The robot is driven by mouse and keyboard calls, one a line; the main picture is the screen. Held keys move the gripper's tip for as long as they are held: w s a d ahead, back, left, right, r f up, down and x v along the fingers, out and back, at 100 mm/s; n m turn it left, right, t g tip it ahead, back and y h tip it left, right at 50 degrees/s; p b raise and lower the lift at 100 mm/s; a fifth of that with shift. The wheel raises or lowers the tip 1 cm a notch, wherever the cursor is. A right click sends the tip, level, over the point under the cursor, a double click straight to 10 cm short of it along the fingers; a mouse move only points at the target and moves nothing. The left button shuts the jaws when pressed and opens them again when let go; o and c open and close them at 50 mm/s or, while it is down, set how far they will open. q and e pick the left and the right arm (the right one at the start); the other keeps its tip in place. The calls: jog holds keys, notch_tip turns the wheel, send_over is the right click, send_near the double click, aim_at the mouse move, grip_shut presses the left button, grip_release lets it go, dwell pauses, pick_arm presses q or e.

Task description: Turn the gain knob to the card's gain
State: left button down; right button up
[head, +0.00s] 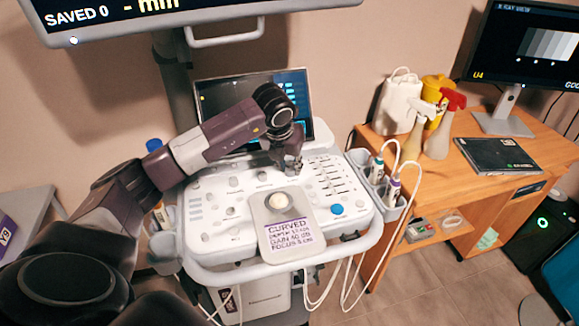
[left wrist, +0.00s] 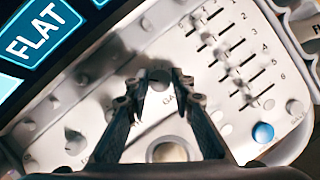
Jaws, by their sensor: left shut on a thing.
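The ultrasound console panel (head: 225,215) carries several small knobs and a column of sliders. My left gripper (head: 291,165) reaches down onto its upper middle. In the left wrist view, my left gripper (left wrist: 160,78) has its fingertips closed around the gain knob (left wrist: 160,86), with part of a "GA" label below; the knob is mostly hidden by the fingers, and its setting cannot be read. The card (head: 288,240) lies at the panel's front, headed "CURVED", with depth, gain and focus lines; the gain seems to read 40 dB, but the print is small. My right gripper is out of view.
A blue button (head: 337,209) sits right of the card, and sliders (left wrist: 243,65) stand right of the gripper. The console screen (head: 225,100) rises close behind. Probes in a holder (head: 378,180) stand at right. The wooden desk (head: 450,180) holds spray bottles.

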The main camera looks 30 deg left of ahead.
pick_arm(q)
jog(key=shift+r, duration=0.1)
dwell(0.3)
jog(key=c, duration=1.7)
grip_release()
jog(key=shift+o, duration=0.2)
jog(key=v, duration=1.2)
